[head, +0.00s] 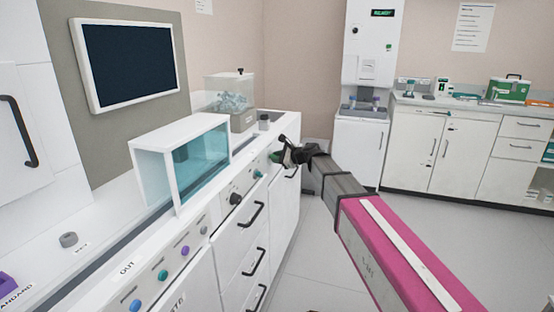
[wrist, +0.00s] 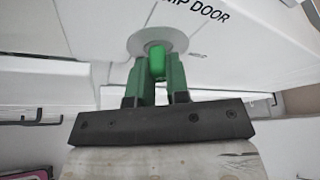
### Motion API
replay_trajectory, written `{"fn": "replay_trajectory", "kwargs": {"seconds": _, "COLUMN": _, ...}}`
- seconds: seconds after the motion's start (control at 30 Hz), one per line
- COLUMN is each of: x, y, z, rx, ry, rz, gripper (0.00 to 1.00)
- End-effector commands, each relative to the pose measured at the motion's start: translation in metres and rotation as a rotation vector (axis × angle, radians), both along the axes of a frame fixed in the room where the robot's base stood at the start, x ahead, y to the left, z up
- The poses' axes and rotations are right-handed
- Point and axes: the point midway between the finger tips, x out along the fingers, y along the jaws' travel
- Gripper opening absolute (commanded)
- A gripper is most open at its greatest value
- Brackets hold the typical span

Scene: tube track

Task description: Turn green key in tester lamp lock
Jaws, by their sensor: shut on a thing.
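My gripper (wrist: 157,82) is shut on the green key (wrist: 156,62) in the wrist view, with one green-toned finger on each side of it. The key's far end meets a round pale lock plate (wrist: 158,42) on a white panel. The panel's printed label is partly cut off and reads "...MP DOOR". How deep the key sits in the lock is hidden. In the head view my gripper (head: 279,156) is at the front face of the white counter, right of the glass-sided box; the key and lock are too small or covered there.
A clear-sided box (head: 190,160) stands on the counter left of my gripper. Black drawer handles (head: 252,214) and coloured knobs (head: 185,250) stick out of the counter front. A clear bin (head: 230,98) stands farther back. The floor (head: 310,270) right of the counter is free.

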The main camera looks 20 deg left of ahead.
Motion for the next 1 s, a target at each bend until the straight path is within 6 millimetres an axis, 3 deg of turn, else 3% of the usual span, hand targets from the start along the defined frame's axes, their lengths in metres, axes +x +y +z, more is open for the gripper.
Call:
{"fn": "replay_trajectory", "kwargs": {"seconds": 0.2, "x": 0.0012, "y": -0.0001, "z": 0.0005, "rx": 0.011, "ry": 0.138, "rz": -0.001, "gripper": 0.00}}
{"fn": "replay_trajectory", "kwargs": {"seconds": 0.53, "x": 0.0013, "y": -0.0001, "z": 0.0005, "rx": 0.014, "ry": 0.162, "rz": -0.001, "gripper": 0.00}}
{"fn": "replay_trajectory", "kwargs": {"seconds": 0.8, "x": 0.0031, "y": -0.0002, "z": 0.0005, "rx": 0.030, "ry": 0.388, "rz": -0.001, "gripper": 0.00}}
{"fn": "replay_trajectory", "kwargs": {"seconds": 1.0, "x": 0.0018, "y": -0.0006, "z": 0.0005, "rx": 0.033, "ry": 0.424, "rz": -0.001, "gripper": 0.00}}
